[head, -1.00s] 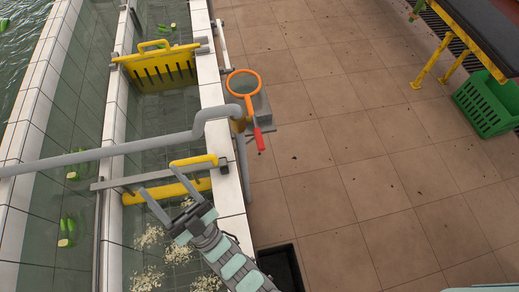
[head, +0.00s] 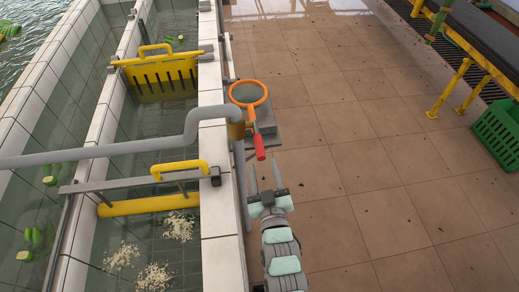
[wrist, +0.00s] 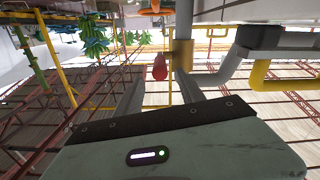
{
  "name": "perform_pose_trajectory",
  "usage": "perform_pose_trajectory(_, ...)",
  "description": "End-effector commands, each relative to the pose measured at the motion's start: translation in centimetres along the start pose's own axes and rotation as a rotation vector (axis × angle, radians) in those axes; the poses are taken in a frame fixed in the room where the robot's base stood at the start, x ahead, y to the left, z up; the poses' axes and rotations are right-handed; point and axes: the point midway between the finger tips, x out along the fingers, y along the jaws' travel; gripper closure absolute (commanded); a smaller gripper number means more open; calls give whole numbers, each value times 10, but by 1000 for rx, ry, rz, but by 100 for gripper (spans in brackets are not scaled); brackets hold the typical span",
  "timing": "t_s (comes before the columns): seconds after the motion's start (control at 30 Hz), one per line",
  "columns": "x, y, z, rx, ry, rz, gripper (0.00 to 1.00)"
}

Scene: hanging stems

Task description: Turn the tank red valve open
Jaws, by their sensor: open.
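The red valve handle (head: 259,147) hangs at the outer side of the tank wall, below an orange ring (head: 248,92) and beside a brass-coloured fitting (head: 236,128) on the grey pipe. In the wrist view the red handle (wrist: 159,67) shows between the fingertips, with the brass fitting (wrist: 183,53) just right of it. My gripper (head: 263,168) is open and empty, its fingers pointing toward the handle from the near side. It also shows in the wrist view (wrist: 160,78). I cannot tell how far beyond the fingertips the handle is; no contact shows.
The tiled tank wall (head: 221,225) runs along my gripper's left. The grey pipe (head: 110,150) crosses the tank. A grey block (head: 264,122) stands behind the handle. The tiled floor (head: 360,190) to the right is clear; a green crate (head: 497,132) stands far right.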

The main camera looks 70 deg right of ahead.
Motion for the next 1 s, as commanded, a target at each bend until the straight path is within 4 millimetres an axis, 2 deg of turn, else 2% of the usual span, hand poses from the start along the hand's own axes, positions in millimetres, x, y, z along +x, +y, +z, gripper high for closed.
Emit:
perform_pose_trajectory(0.2,38,0,-1,0,3,1,54)
perform_pose_trajectory(0.43,66,0,-1,1,3,0,54)
perform_pose_trajectory(0.6,76,-1,1,1,0,-1,54)
perform_pose_trajectory(0.9,78,0,0,0,1,-1,54)
perform_pose_trajectory(1.0,78,-1,0,0,1,-1,61)
